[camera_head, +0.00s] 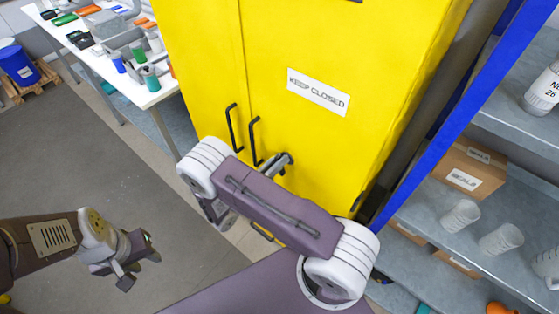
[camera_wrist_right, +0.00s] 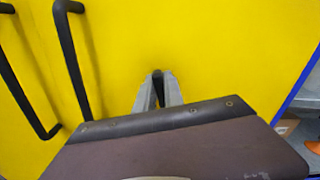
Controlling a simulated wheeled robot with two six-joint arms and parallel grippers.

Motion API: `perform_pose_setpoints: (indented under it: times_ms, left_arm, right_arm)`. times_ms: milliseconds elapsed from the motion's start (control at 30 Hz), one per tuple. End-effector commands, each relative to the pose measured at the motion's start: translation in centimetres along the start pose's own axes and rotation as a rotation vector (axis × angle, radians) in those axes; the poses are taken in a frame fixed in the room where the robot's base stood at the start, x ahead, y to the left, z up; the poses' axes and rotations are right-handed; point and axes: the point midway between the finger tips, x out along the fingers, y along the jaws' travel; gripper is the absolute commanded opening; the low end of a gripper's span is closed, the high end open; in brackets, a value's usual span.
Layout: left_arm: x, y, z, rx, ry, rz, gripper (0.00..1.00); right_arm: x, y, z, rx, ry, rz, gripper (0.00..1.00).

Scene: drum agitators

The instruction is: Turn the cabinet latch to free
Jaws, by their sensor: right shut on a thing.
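The yellow cabinet (camera_head: 300,40) stands ahead with two black bar handles, a left one (camera_head: 231,128) and a right one (camera_head: 253,142). The cabinet latch (camera_wrist_right: 158,74) shows as a small dark piece on the yellow door, right of the handles in the right wrist view. My right gripper (camera_head: 287,160) is at the door, its grey fingers (camera_wrist_right: 158,92) shut on the latch. The fingers hide most of the latch, so its angle is hard to tell. My left gripper (camera_head: 139,270) hangs over the floor at the lower left, empty, its fingers apart.
A blue-framed shelf (camera_head: 440,110) with boxes and white cups stands close on the cabinet's right. A white table (camera_head: 150,92) with small items is at the upper left, a blue drum (camera_head: 18,65) beyond it. The grey floor at left is clear.

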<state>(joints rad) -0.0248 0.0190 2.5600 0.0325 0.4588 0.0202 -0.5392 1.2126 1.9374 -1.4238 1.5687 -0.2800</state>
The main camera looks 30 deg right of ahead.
Motion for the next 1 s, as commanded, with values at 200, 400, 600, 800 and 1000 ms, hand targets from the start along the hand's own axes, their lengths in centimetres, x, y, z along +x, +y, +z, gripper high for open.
perform_pose_setpoints:
  times_ms: [200,400,600,800,1000]
  left_arm:
    - [-0.3,0.0,0.0,0.000,0.000,0.000,0.36]
    - [-0.5,0.0,-0.1,0.000,0.000,0.000,0.36]
    - [-0.5,0.0,-0.1,0.000,0.000,0.000,0.36]
    - [-0.6,0.0,-0.1,0.000,0.000,0.000,0.36]
    - [-0.6,0.0,-0.1,0.000,0.000,0.000,0.36]
  right_arm:
    - [0.0,0.4,0.1,-0.205,-0.002,-0.001,0.00]
    - [0.0,0.8,0.0,-0.393,-0.003,-0.001,0.00]
    - [0.0,1.2,-0.2,-0.584,-0.003,-0.001,0.00]
    - [0.0,1.5,-0.5,-0.774,-0.003,-0.001,0.00]
    - [0.0,1.8,-0.8,-0.952,-0.004,-0.002,0.00]
